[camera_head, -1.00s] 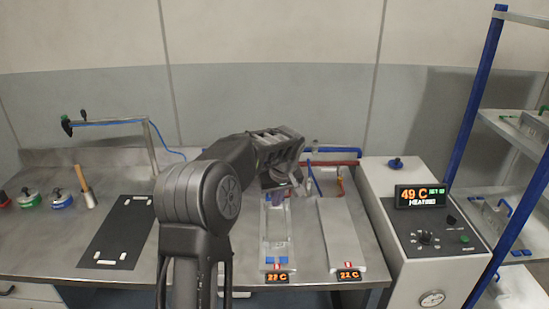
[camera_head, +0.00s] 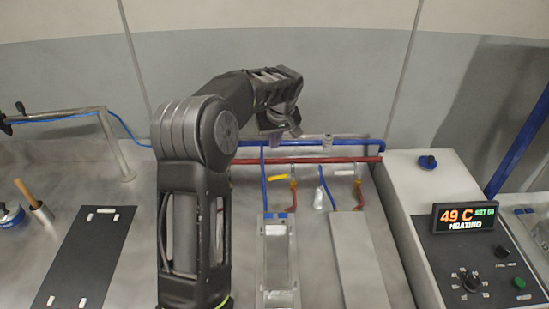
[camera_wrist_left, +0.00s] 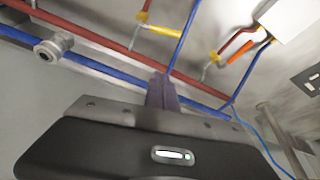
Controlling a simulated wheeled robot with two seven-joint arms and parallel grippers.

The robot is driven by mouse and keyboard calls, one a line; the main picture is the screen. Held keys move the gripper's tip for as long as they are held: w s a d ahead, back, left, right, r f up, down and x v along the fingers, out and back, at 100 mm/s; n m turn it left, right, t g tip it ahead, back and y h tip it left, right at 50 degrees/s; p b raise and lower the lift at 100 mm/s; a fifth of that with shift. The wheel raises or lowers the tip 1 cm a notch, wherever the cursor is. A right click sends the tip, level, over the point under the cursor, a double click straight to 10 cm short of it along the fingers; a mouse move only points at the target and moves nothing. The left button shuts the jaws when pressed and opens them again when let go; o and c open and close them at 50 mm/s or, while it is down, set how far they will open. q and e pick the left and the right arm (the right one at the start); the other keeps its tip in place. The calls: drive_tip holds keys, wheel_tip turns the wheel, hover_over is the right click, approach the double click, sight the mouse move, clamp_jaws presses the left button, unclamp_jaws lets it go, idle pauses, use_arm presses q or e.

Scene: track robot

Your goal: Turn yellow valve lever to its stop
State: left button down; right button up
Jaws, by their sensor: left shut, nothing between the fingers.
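A yellow lever (camera_head: 278,177) lies roughly level below the red pipe, beside the left red hose on the bench. In the left wrist view a yellow lever (camera_wrist_left: 165,33) sticks out to the right from a fitting under the red pipe. Other yellow fittings and an orange lever (camera_wrist_left: 240,58) show further right there. My left gripper (camera_head: 290,132) is by the blue pipe, above and apart from the yellow lever in the picture. Its fingers (camera_wrist_left: 163,90) are shut and empty, in front of the blue pipe. My right gripper is out of view.
Red pipe (camera_head: 330,160) and blue pipe (camera_head: 350,141) run along the bench back, with thin blue and red hoses coming forward. A heater unit (camera_head: 465,217) reading 49 C stands right. A black mat (camera_head: 85,255) lies left.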

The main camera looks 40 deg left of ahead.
use_arm(q)
wheel_tip(320, 180, down, 10)
drive_tip(key=shift+s+d, duration=0.3)
idle(0.8)
idle(0.4)
drive_tip(key=shift+d+b, duration=0.1)
drive_tip(key=shift+b, duration=0.2)
drive_tip(key=shift+s+d+n, duration=0.1)
drive_tip(key=shift+n, duration=0.2)
